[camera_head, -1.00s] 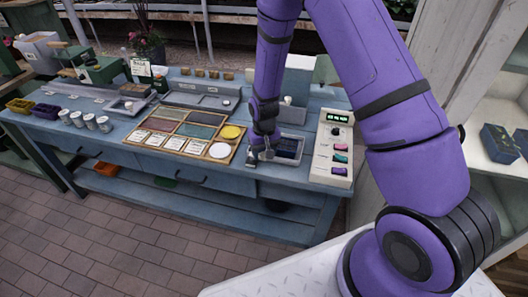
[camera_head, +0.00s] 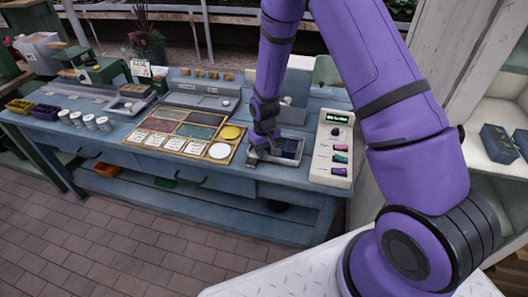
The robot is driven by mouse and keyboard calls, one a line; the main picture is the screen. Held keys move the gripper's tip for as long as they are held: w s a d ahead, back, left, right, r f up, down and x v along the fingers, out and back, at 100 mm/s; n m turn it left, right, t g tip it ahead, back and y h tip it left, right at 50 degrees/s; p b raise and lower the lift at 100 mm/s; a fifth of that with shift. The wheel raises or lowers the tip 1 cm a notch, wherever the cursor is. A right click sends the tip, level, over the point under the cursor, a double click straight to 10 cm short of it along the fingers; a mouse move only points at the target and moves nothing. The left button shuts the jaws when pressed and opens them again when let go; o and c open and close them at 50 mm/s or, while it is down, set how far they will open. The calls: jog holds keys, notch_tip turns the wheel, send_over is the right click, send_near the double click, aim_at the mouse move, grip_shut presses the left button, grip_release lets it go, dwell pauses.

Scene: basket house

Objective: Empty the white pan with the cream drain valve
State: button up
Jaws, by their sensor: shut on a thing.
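A pale pan (camera_head: 300,150) with dark contents sits on the blue bench, left of the control box. My gripper (camera_head: 262,153) is at its front left corner, fingers pointing down. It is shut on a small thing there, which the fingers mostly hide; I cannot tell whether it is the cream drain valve. My wrist covers the pan's left side.
The control box (camera_head: 331,150) with a green display stands close to the pan's right. A wooden frame of coloured panels (camera_head: 190,130) lies to the left. Several white jars (camera_head: 85,121) stand further left. A white shelf unit (camera_head: 500,150) is at the right.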

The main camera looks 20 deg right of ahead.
jog(key=o, duration=0.9)
jog(key=shift+o, duration=0.2)
jog(key=shift+r, duration=0.1)
notch_tip(320, 180, up, 11)
jog(key=shift+f, duration=0.2)
